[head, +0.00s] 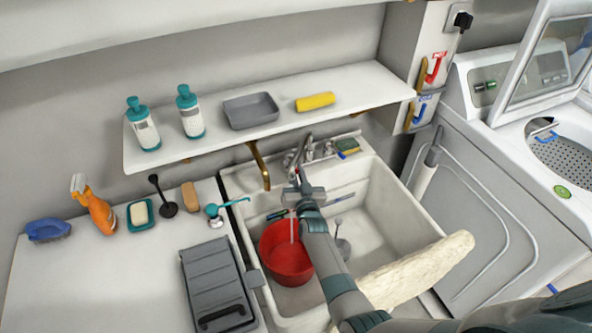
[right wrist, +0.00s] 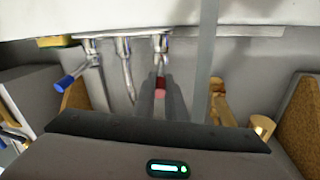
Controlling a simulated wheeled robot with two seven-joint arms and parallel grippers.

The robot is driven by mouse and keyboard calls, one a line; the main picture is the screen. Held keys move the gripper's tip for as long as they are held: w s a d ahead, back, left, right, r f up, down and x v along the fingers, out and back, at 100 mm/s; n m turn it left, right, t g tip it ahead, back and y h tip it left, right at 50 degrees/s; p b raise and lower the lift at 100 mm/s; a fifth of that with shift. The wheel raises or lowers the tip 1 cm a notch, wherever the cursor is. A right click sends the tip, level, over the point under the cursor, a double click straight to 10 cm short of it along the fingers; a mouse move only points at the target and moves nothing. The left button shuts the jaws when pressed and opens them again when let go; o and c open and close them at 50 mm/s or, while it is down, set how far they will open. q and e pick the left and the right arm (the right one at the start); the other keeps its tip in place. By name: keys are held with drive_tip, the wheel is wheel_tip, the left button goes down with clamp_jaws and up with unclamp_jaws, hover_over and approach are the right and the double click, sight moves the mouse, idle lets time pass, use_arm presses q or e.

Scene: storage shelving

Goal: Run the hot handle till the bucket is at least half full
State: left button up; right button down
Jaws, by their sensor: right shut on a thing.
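The red bucket (head: 284,258) stands upright in the left part of the white sink (head: 395,215). A thin pale stream of water (head: 292,229) falls into it; the water level is hard to tell. The chrome faucet (head: 306,148) is at the sink's back edge. My right gripper (head: 294,172) reaches over the sink to the faucet. In the right wrist view, its fingers (right wrist: 161,98) are shut on the red-tipped hot handle (right wrist: 160,83). The blue cold handle (right wrist: 67,83) is free at the left there. My left gripper is out of view.
A shelf (head: 360,88) with bottles, a grey tray and a yellow roll hangs above the sink. The counter at left holds a spray bottle (head: 97,207), brushes, soap and a grey case (head: 215,285). A washing machine (head: 480,190) stands at right.

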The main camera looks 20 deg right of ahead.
drive_tip(key=shift+w+a+r+m+h, duration=0.15)
drive_tip(key=shift+m+h, duration=0.15)
drive_tip(key=shift+h, duration=0.2)
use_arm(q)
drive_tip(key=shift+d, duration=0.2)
use_arm(e)
drive_tip(key=c, duration=1.8)
unclamp_jaws()
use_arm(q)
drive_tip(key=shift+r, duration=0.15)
use_arm(e)
drive_tip(key=shift+s, duration=0.3)
